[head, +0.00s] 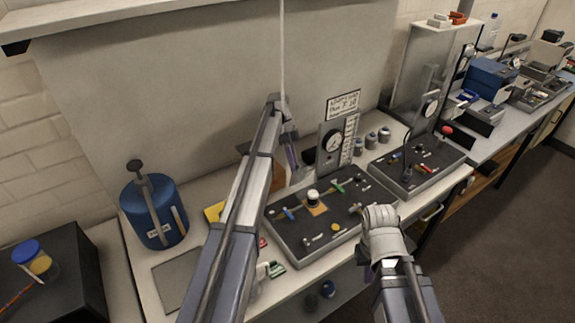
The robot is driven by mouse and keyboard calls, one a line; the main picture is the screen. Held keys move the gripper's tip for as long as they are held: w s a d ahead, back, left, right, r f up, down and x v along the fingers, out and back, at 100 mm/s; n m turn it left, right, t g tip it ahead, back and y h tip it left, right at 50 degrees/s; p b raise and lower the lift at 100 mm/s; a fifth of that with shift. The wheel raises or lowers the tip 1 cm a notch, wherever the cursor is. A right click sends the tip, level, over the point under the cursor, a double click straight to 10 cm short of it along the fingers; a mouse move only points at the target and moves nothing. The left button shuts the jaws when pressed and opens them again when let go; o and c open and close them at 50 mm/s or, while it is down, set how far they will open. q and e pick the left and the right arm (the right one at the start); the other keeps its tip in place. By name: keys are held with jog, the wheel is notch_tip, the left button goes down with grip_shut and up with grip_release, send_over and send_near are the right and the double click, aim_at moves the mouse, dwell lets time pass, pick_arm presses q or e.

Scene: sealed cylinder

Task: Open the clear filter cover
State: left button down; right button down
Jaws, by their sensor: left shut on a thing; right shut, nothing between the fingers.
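No clear filter cover can be picked out with certainty. A dark test board (329,252) on the bench carries small fittings, among them a white-and-black capped part (313,197) on an orange patch. A gauge panel (335,143) stands behind it. My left arm reaches up across the board's left side. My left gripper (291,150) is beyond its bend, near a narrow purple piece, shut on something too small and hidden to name. My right gripper (379,214) is shut and empty at the board's right front edge.
A blue cylinder (153,213) with a dark top handle stands at left, beside a black box (75,275). A white cord (282,45) hangs above my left arm.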

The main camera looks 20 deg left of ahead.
pick_arm(q)
jog(key=shift+w+f+g+h+b, duration=0.3)
jog(key=shift+f+h+b, duration=0.1)
jog(key=shift+b, duration=0.15)
jog(key=shift+s, duration=0.1)
jog(key=c, duration=0.6)
grip_release()
jog(key=shift+d, duration=0.15)
jog(key=shift+r, duration=0.15)
jog(key=p+v, duration=0.3)
jog(key=v, duration=0.1)
jog(key=p+v, duration=0.4)
jog(key=shift+a, duration=0.25)
